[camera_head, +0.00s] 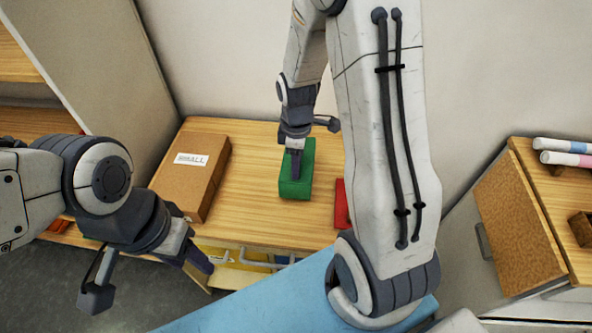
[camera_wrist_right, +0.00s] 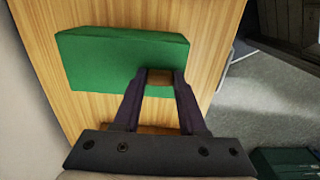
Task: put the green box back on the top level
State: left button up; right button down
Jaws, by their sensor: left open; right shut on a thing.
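The green box (camera_head: 297,185) lies on the wooden top (camera_head: 262,222) of the unit against the wall. My right gripper (camera_head: 296,160) reaches down onto it from behind and is shut on it. The right wrist view shows the green box (camera_wrist_right: 110,60) over the same wood, with the fingers (camera_wrist_right: 160,80) at its edge. I cannot tell whether the box is fully resting or slightly raised. My left gripper (camera_head: 150,278) is open and empty, low at the left in front of the unit.
A brown labelled box (camera_head: 192,175) lies left of the green box. A red item (camera_head: 341,205) lies right of it, partly behind my right arm. Shelves (camera_head: 18,70) stand left. Bare wood surrounds the green box.

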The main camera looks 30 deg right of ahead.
jog(key=shift+w+f+p, duration=0.1)
jog(key=shift+f+p, duration=0.3)
jog(key=shift+f, duration=1.65)
jog(key=shift+f, duration=0.15)
jog(key=shift+c, duration=2.3)
grip_release()
